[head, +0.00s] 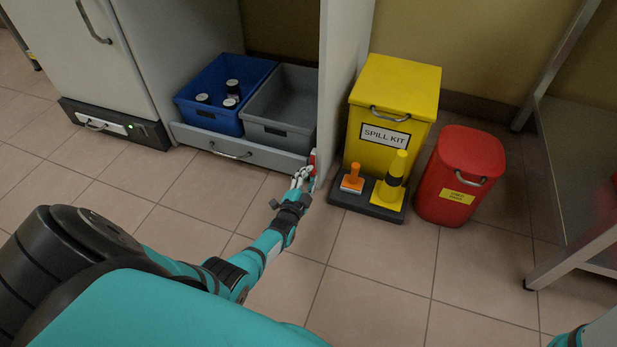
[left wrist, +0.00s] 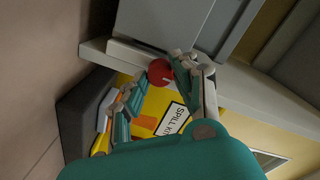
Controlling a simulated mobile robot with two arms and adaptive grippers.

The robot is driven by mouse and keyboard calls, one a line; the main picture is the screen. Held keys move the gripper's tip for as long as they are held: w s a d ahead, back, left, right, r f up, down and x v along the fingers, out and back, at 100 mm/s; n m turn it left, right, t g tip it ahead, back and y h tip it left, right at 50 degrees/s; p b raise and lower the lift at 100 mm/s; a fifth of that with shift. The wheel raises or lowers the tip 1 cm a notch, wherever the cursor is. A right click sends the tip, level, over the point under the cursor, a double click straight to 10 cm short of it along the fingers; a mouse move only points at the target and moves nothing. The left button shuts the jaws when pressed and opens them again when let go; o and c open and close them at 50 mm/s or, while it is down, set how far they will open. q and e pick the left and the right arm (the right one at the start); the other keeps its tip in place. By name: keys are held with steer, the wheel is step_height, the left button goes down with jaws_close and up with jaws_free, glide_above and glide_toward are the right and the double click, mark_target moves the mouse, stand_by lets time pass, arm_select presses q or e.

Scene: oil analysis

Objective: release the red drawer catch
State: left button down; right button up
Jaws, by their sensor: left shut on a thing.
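The red drawer catch (head: 312,157) is at the right end of the grey drawer front (head: 234,147), low beside the cabinet's side panel. In the left wrist view it shows as a round red knob (left wrist: 159,72) between the fingertips. My left gripper (head: 304,176) reaches the catch from the front and is shut on it; its fingers partly hide the catch in the head view. The left gripper (left wrist: 160,77) also shows in the left wrist view, a finger on each side of the knob. My right gripper is not in view.
The drawer holds a blue bin (head: 212,118) with several dark bottles and a grey bin (head: 283,130). The floor in front is clear.

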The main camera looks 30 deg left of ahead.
arm_select(q)
steer(key=c, duration=1)
jaws_free()
steer(key=shift+c, duration=0.2)
